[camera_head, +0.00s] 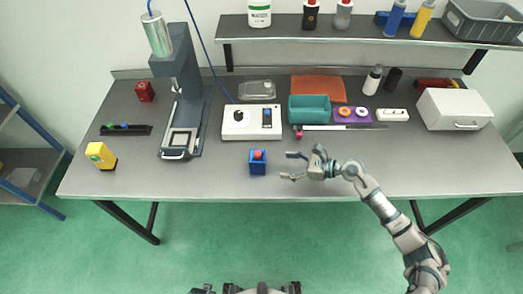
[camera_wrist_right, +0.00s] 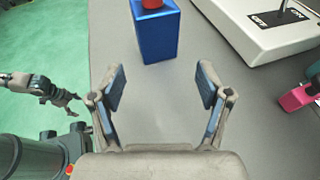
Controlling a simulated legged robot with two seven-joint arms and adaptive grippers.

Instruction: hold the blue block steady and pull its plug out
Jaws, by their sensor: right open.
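The blue block (camera_head: 257,168) stands upright near the table's front edge, left of the middle. Its red plug (camera_head: 258,155) sits in its top. My right gripper (camera_head: 287,166) is open and empty, just right of the block, fingers pointing towards it. In the right wrist view the block (camera_wrist_right: 157,38) is beyond the open fingers (camera_wrist_right: 161,88), apart from them. The plug (camera_wrist_right: 152,4) is cut by the top edge there. My left gripper (camera_wrist_right: 68,98) shows small at the left of that view, over the floor; its jaw state is unclear.
A white box with a black knob (camera_head: 250,122) lies behind the block. A press (camera_head: 184,110) stands to the left and a teal bin (camera_head: 309,109) behind my right gripper. A pink-handled tool (camera_head: 340,127) lies nearby. The table (camera_head: 215,180) around the block is clear.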

